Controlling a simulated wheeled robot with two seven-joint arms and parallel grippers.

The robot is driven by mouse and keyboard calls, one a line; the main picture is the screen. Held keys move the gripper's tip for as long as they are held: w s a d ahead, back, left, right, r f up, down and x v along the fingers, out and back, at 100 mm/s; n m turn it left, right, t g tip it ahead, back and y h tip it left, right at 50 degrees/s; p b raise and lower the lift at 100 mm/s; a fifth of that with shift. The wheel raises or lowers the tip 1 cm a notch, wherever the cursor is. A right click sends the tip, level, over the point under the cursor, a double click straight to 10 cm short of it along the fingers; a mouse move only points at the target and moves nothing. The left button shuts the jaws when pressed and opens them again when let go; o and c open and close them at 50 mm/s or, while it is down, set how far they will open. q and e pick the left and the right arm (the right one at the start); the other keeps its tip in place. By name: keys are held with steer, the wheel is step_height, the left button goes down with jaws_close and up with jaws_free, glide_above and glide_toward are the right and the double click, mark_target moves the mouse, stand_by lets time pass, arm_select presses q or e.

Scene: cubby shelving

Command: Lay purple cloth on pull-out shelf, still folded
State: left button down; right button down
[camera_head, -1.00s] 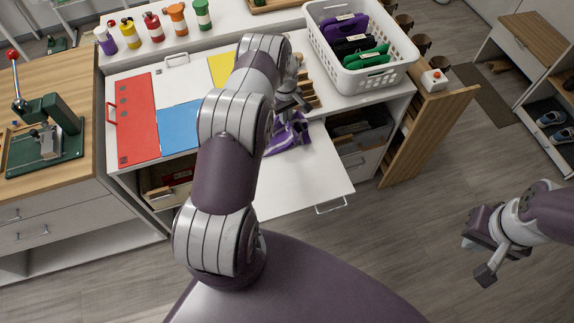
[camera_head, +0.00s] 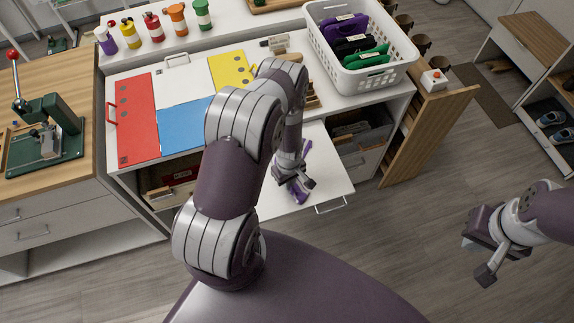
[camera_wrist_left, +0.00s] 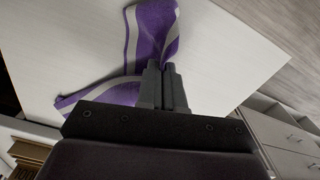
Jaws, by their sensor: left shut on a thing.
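The purple cloth (camera_wrist_left: 118,92) has pale stripes and shows in the left wrist view against the white pull-out shelf (camera_wrist_left: 225,60). My left gripper (camera_wrist_left: 163,72) is shut on part of the cloth, which is bunched at the fingertips. In the head view my left gripper (camera_head: 300,186) is over the front part of the pull-out shelf (camera_head: 334,182), and only bits of the cloth (camera_head: 306,147) show around it. I cannot tell how much of the cloth touches the shelf or how its folds lie. My right gripper (camera_head: 478,255) hangs empty over the floor, its jaws apart.
A white basket (camera_head: 378,75) with dark, purple and green items stands on the counter behind the shelf. Coloured panels (camera_head: 137,115) lie to the left. An open tall wooden drawer (camera_head: 425,140) juts out at the right. The floor in front is clear.

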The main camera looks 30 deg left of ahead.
arm_select(q)
steer(key=c, duration=0.9)
jaws_free()
